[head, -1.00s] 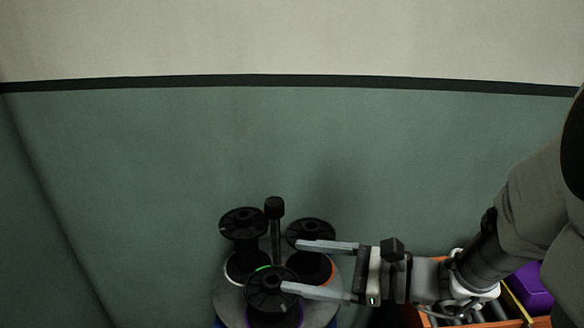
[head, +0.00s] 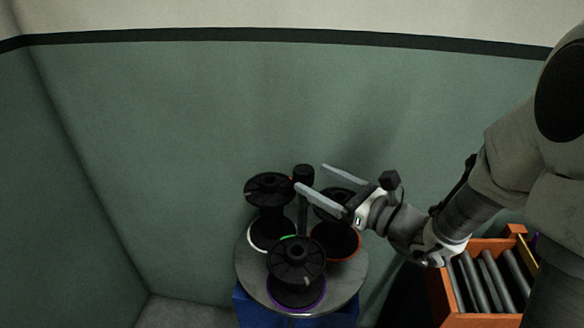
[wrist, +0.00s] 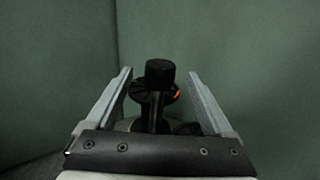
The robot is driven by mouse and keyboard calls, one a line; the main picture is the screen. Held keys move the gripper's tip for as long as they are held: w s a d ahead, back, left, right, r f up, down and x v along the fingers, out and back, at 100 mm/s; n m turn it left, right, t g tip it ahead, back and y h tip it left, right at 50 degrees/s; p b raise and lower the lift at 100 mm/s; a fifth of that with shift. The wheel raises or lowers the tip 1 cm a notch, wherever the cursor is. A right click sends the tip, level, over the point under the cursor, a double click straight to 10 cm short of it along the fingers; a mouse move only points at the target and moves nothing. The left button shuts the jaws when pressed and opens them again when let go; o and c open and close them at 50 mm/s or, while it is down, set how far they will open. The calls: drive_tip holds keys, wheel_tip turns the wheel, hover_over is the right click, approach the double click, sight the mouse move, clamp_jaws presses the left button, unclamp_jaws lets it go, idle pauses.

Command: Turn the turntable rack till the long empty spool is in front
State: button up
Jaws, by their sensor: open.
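The turntable rack is a grey round disc (head: 252,283) with a centre post topped by a black knob (head: 303,173). Three black spools stand on it: a front one (head: 296,262) over a purple ring, a back left one (head: 268,190) by a white ring, and a right one (head: 338,240) by an orange-red ring. I cannot tell which is the long empty spool. My gripper (head: 310,177) is open, its fingers above the right spool, partly hiding it, and pointing at the knob. In the wrist view the knob (wrist: 160,72) appears between the open fingertips, with a spool behind it.
The disc sits on a blue base (head: 265,312). An orange crate (head: 440,300) with dark grey rods stands at the right. Green walls close off the back and left. Some floor (head: 185,312) shows at the lower left.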

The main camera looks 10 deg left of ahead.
drive_tip(key=x, duration=0.7)
drive_tip(key=shift+a, duration=0.25)
drive_tip(key=shift+w, duration=0.1)
clamp_jaws()
